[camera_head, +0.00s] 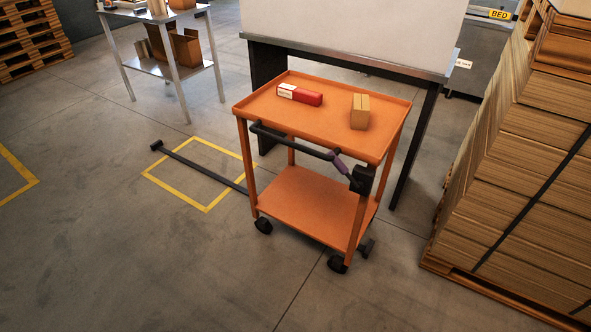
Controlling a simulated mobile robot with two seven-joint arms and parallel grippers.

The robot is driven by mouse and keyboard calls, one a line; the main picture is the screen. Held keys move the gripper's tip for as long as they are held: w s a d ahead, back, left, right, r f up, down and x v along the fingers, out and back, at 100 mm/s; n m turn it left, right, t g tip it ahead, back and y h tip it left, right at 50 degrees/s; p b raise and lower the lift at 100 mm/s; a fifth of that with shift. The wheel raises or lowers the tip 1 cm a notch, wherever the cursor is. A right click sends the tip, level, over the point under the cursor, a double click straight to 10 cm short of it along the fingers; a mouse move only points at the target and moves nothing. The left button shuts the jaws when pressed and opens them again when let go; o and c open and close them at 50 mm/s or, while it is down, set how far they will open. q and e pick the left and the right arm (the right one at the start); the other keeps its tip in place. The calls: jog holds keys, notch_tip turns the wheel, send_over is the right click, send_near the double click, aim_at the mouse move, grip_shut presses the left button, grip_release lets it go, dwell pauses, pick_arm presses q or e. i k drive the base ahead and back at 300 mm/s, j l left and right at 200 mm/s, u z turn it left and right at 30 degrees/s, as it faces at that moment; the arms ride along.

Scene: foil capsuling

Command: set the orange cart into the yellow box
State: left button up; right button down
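The orange cart (305,205) stands upright on its black casters at the middle of the view. It has two shelves, and a black push handle (290,141) on its near side with a purple piece at the right end. A yellow box (181,198) is outlined on the floor to the left of the cart. Neither of my grippers shows in the view.
A red-and-white box (300,95) and a small tan carton (360,112) lie on the cart top. A dark bar (200,166) crosses the yellow box. A workbench (345,62) stands behind; stacked cardboard (520,180) stands right. Floor at front left is clear.

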aim_at(336, 215)
jog(key=i+j+u, duration=0.15)
jog(key=j, duration=0.2)
jog(key=i+j+u, duration=0.2)
jog(key=j, duration=0.15)
jog(key=i+j+u, duration=0.15)
jog(key=i+j, duration=0.05)
jog(key=j, duration=0.1)
